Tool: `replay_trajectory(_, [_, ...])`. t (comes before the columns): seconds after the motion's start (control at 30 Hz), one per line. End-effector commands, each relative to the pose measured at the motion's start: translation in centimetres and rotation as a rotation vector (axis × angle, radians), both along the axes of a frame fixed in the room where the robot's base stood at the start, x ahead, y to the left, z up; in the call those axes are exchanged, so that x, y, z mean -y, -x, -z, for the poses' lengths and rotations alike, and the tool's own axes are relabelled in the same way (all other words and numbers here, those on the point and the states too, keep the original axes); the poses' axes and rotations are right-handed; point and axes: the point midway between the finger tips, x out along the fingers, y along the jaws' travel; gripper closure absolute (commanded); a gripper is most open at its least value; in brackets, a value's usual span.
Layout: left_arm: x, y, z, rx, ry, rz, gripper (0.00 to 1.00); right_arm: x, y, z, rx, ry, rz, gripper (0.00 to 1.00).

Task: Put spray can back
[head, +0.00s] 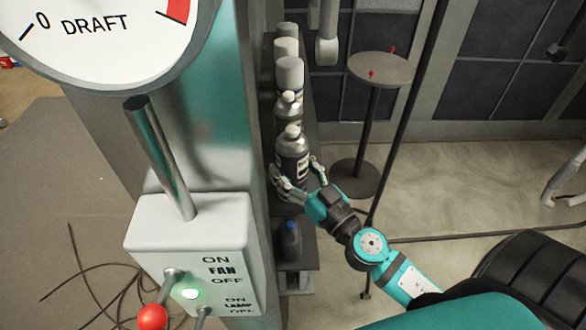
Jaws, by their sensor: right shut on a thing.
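A dark spray can (292,158) with a silver shoulder, white cap and pale label stands upright at the front of a row of cans on a narrow shelf beside the teal cabinet. My right gripper (294,181) is shut on this can, its fingers around the lower part from the right. Whether the can's base touches the shelf is hidden by the fingers. Behind it stand several other cans (289,78) with white or grey caps, close together in a line. My left gripper is not in view.
The teal cabinet (215,130) with a gauge and a switch box (190,245) blocks the left. A dark bottle (291,241) sits on a lower shelf. A round stand (381,69) and a thin pole are to the right.

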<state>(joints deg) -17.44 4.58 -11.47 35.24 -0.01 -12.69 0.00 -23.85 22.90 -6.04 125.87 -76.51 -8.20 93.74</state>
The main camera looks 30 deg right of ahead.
Motion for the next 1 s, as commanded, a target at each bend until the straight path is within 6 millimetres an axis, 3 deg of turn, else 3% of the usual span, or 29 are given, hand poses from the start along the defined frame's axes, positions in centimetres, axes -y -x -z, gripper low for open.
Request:
replay_trajectory(0.13, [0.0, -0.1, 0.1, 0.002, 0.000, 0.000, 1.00, 0.0, 0.0, 0.0, 0.002, 0.001, 0.000, 0.77])
replay_trajectory(0.17, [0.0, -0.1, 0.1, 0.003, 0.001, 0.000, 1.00, 0.0, 0.0, 0.1, 0.000, 0.001, 0.000, 0.36])
replay_trajectory(0.33, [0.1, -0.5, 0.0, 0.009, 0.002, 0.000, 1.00, 0.0, 0.0, 0.1, 0.000, 0.001, 0.000, 0.14])
replay_trajectory(0.67, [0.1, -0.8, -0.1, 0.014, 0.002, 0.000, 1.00, 0.0, 0.1, 0.0, -0.001, 0.000, 0.000, 0.14])
replay_trajectory(0.87, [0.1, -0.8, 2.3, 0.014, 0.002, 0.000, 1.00, 0.5, 2.7, 1.1, -0.002, -0.002, 0.001, 0.14])
replay_trajectory(1.0, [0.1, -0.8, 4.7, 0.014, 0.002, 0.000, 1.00, 1.0, 5.8, 1.8, -0.003, -0.001, 0.002, 0.14])
